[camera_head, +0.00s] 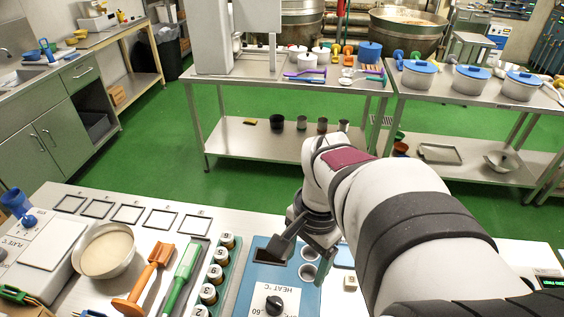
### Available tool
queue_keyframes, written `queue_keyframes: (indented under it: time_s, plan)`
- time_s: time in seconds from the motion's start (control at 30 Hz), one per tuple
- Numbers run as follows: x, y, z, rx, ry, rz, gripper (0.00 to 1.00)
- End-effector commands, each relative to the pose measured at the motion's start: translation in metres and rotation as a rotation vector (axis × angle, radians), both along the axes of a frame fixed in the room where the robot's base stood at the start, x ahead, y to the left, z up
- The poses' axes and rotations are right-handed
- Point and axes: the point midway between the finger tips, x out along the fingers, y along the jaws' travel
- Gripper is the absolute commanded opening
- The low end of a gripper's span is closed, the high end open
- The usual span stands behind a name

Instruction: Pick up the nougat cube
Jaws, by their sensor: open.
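A small pale cube (350,283), which looks like the nougat cube, sits on the white worktop to the right of the blue heater block. A small darker patch shows on it. My gripper (303,250) is open over the back part of the blue heater block (258,287), to the left of the cube and farther back. My gripper is apart from the cube, and nothing shows between its fingers. My arm comes in from the right and hides part of the worktop beside the cube.
Numbered jars (209,294) stand in a green rack left of the heater. A green-handled tool (182,271), an orange tool (150,276) and a bowl (107,250) lie farther left. Square frames (127,214) line the back edge. Worktop shows clear near the cube.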

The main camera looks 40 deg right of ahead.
Motion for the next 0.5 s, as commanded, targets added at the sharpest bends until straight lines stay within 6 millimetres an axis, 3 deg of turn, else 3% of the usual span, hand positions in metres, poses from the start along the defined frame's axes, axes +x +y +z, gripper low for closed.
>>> queue_keyframes:
  time_s: [0.03,0.1,0.2,0.3,0.5]
  plan:
    - [-0.005,-0.049,-0.009,-0.006,0.019,-0.207,0.75]
    - [-0.024,-0.113,-0.023,-0.023,0.034,-0.483,0.75]
    - [-0.06,-0.175,-0.041,-0.039,0.051,-0.763,0.75]
    - [-0.082,-0.202,-0.051,-0.046,0.058,-0.895,0.75]
    - [-0.086,-0.205,-0.06,-0.045,0.06,-0.916,0.75]
